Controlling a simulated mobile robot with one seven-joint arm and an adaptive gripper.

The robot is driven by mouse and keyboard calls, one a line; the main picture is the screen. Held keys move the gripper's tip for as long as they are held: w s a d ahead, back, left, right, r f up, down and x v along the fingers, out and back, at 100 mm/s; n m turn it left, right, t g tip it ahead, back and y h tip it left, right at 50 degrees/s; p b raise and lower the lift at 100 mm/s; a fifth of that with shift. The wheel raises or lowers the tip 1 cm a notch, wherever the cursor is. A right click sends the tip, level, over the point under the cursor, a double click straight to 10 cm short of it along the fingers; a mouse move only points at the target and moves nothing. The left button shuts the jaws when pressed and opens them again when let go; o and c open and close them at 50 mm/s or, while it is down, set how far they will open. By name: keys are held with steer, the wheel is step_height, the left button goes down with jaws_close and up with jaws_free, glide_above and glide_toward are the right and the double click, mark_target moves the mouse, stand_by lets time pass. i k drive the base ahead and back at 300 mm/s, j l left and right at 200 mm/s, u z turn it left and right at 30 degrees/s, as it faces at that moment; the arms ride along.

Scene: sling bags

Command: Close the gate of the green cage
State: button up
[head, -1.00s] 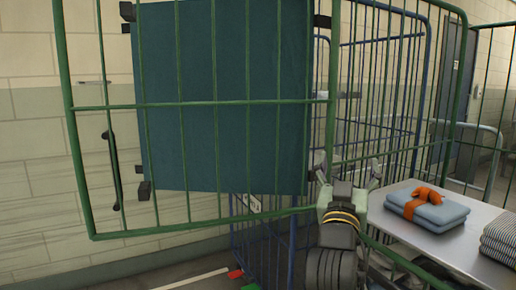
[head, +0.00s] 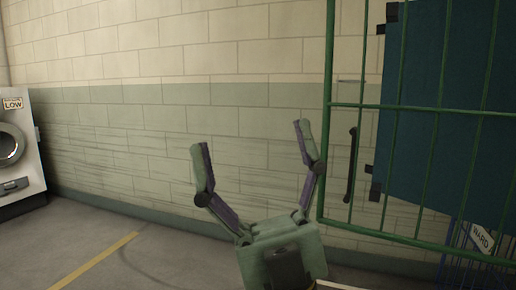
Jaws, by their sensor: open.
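The green gate (head: 434,108) of barred metal stands at the right of the head view, cut off by the right and top picture edges. Its near-vertical left edge and lower left corner show. A dark teal panel (head: 424,165) shows with the bars, and the rest of the cage is out of view. My gripper (head: 250,140) is in the lower middle, fingers spread wide and empty. Its right finger appears just left of the gate's left edge; whether it touches the gate cannot be told.
A white front-loading machine (head: 18,150) marked "LOW" stands at the far left. A block wall (head: 240,90) runs behind, with a black handle-like bar (head: 351,165) seen through the gate. The floor (head: 150,255) at left is clear, with a yellow line (head: 95,263).

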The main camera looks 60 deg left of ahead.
mark_target(392, 9)
steer(key=u, duration=0.25)
steer(key=i+j+u, duration=0.2)
steer(key=j+u, duration=0.2)
steer(key=i+j+u, duration=0.4)
steer(key=j, duration=0.2)
steer(key=i+j+u, duration=0.2)
steer(key=j+u, duration=0.2)
steer(key=i+j+u, duration=0.4)
steer(key=i+z, duration=0.5)
steer(key=i+j+z, duration=0.2)
steer(key=i+z, duration=0.5)
steer(key=z, duration=0.25)
steer(key=i+j+z, duration=0.15)
steer(key=z, duration=0.35)
steer(key=i+j+z, duration=0.15)
steer(key=z, duration=0.3)
steer(key=i+j+z, duration=0.1)
steer(key=z, duration=0.35)
steer(key=i+j+z, duration=0.1)
steer(key=j+z, duration=0.2)
steer(key=z, duration=0.15)
steer(key=j+z, duration=0.2)
steer(key=z, duration=0.3)
steer(key=i+j+z, duration=0.1)
steer(key=j+z, duration=0.6)
steer(key=k+j+z, duration=0.1)
steer(key=k, duration=0.35)
steer(key=j, duration=0.1)
